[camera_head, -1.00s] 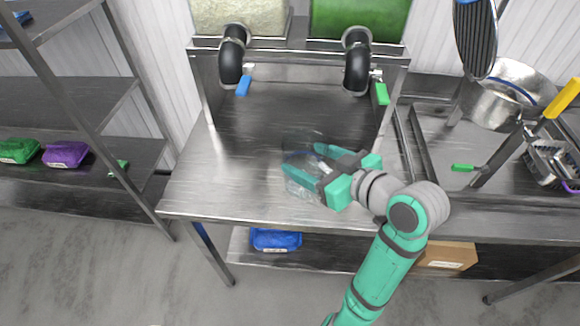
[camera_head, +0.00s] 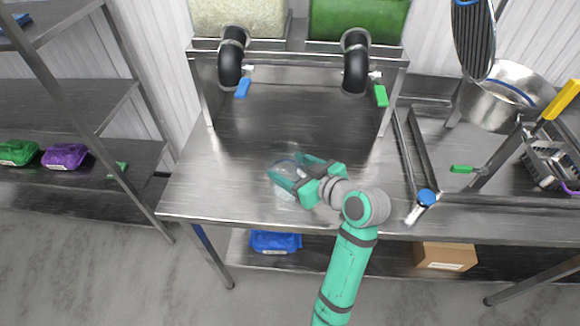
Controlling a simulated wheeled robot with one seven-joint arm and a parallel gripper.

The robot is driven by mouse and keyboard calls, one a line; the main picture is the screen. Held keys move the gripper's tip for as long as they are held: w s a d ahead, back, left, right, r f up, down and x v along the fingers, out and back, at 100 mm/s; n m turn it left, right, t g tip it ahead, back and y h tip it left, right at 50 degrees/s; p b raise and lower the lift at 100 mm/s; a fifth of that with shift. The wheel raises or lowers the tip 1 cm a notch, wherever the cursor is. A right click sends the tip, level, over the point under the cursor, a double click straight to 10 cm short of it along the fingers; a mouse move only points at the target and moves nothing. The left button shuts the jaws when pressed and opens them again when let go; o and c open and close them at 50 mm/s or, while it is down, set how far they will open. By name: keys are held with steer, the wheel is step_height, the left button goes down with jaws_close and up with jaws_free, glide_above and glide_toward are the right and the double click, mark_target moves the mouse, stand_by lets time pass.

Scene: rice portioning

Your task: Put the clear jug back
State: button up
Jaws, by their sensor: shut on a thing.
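The clear jug (camera_head: 284,167) is see-through and hard to make out. It is at the fingertips of my gripper (camera_head: 290,176), over the middle of the steel table (camera_head: 200,185). My teal gripper is shut on it, coming from the right. Much of the jug is hidden by the fingers, and I cannot tell whether its base touches the table top.
Two dispensers with black spouts, a blue handle (camera_head: 243,88) and a green handle (camera_head: 381,95), stand behind. A blue-capped item (camera_head: 425,198) lies at the table's right. A metal pot (camera_head: 497,100) is at the right. The table's left side is clear.

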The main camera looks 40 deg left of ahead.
mark_target(305, 175)
steer(key=shift+f, duration=0.15)
steer(key=o, duration=1.5)
steer(key=shift+c, duration=0.2)
steer(key=shift+o, duration=0.5)
steer(key=shift+w, duration=0.1)
steer(key=shift+d+r, duration=0.2)
steer(key=shift+d, duration=0.05)
steer(key=v, duration=1.1)
steer(key=shift+d+r, duration=0.15)
steer(key=shift+d, duration=0.1)
